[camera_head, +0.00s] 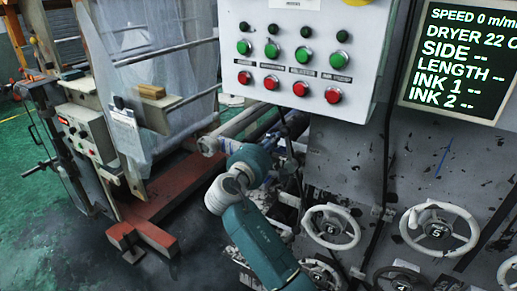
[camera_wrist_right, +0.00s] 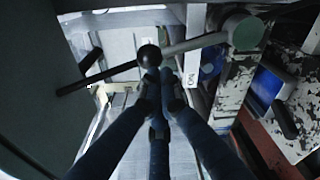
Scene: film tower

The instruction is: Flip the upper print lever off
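In the right wrist view, a lever with a round black knob (camera_wrist_right: 149,56) lies just beyond my fingertips. A pale bar (camera_wrist_right: 195,43) runs from beside the knob up to a greenish round hub (camera_wrist_right: 245,34) at the upper right. My right gripper (camera_wrist_right: 160,78) has its dark fingers drawn together, with the tips right below the knob. I cannot tell whether they touch it. Nothing shows clearly held. In the head view, my teal right arm reaches up from the bottom, and the dark gripper (camera_head: 287,160) is partly hidden beside the machine. My left gripper is out of view.
A control box (camera_head: 300,50) with green and red buttons hangs above my right arm. A dark display (camera_head: 460,60) is at the upper right. Several handwheels (camera_head: 330,226) stick out from the grey machine. A red floor beam (camera_head: 165,200) lies at the left.

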